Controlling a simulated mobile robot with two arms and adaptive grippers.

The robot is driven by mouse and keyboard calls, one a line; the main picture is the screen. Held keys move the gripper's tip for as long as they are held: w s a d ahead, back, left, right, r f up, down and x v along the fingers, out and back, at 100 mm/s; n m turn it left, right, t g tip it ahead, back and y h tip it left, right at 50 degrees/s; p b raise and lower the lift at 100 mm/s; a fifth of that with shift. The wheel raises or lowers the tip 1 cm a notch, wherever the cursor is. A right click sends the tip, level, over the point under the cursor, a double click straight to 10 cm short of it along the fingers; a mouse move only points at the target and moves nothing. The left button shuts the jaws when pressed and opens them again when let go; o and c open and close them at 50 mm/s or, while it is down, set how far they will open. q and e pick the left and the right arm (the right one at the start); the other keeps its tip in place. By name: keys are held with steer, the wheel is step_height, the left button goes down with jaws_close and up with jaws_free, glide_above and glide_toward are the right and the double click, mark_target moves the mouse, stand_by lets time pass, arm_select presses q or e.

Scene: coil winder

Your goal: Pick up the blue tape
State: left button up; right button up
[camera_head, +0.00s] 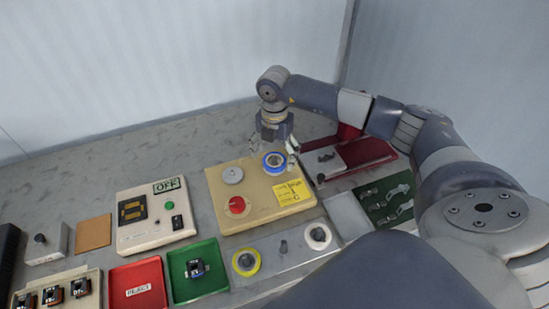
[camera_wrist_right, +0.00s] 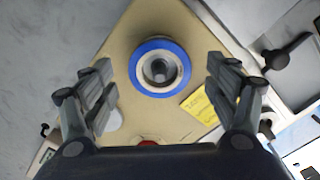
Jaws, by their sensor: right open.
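The blue tape (camera_head: 267,168) is a roll with a blue ring and a pale inner core. It lies around a dark post on the beige winder base, near its back right corner. It also shows in the right wrist view (camera_wrist_right: 160,92), between the two fingers. My right gripper (camera_head: 275,150) points down over the roll. Its fingers are apart on either side of the roll, with clear gaps in the right wrist view (camera_wrist_right: 160,74). It holds nothing. My left gripper is not in view.
The beige base (camera_head: 222,198) also carries a red knob (camera_head: 237,205), a grey disc (camera_head: 232,175) and a yellow label (camera_head: 290,194). In front are a yellow roll (camera_head: 246,262) and a white roll (camera_head: 318,237). A red fixture (camera_head: 370,152) stands close right of the gripper.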

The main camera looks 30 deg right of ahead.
steer(key=shift+f, duration=0.5)
steer(key=c, duration=1.2)
steer(key=shift+r, duration=0.1)
